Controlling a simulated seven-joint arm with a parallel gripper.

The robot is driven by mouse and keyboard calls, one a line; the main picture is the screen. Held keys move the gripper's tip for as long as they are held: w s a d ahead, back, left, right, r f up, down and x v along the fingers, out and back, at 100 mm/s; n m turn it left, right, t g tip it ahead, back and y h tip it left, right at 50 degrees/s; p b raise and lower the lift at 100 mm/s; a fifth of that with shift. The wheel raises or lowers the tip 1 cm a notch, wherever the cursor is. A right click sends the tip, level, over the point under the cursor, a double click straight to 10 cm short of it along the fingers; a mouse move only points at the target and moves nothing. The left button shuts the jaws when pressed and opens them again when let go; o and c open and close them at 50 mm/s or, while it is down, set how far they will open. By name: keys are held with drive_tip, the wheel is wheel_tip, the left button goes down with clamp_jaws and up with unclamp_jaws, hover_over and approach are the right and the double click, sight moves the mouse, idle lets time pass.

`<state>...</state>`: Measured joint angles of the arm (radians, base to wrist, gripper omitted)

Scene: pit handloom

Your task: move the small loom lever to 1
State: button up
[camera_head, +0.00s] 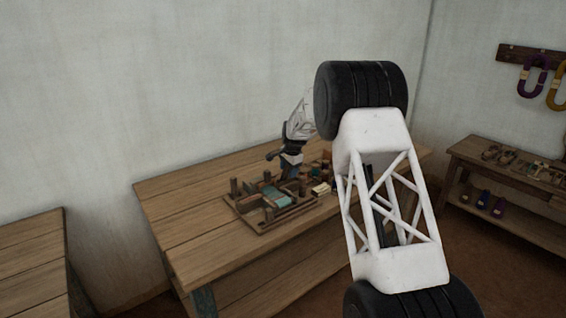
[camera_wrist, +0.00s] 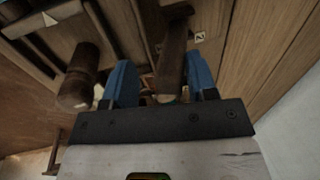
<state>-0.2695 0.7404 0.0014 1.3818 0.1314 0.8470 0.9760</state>
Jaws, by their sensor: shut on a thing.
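The small loom (camera_head: 262,222) sits on the wooden table, a wooden base with pegs and a green cloth strip. In the wrist view, a brown wooden lever (camera_wrist: 173,45) stands between the two blue fingers of my gripper (camera_wrist: 163,82). My gripper is shut on this lever; its lower end is partly hidden. In the head view my gripper (camera_head: 291,172) is small and low over the back right of the loom, and the lever cannot be made out there. A small white label (camera_wrist: 200,36) beside the lever has a dark mark that looks like a 2.
A thick round wooden peg (camera_wrist: 78,80) stands left of my fingers. A white label with a triangular mark (camera_wrist: 50,18) is at upper left. The table's (camera_head: 180,215) left part is bare. A shelf with shuttles (camera_head: 497,157) stands at right.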

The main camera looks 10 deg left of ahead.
drive_tip(key=shift+w+a+f, duration=0.1)
drive_tip(key=shift+w+a, duration=0.1)
drive_tip(key=shift+w, duration=0.05)
drive_tip(key=shift+o, duration=0.8)
drive_tip(key=shift+r, duration=0.2)
drive_tip(key=shift+r, duration=3.1)
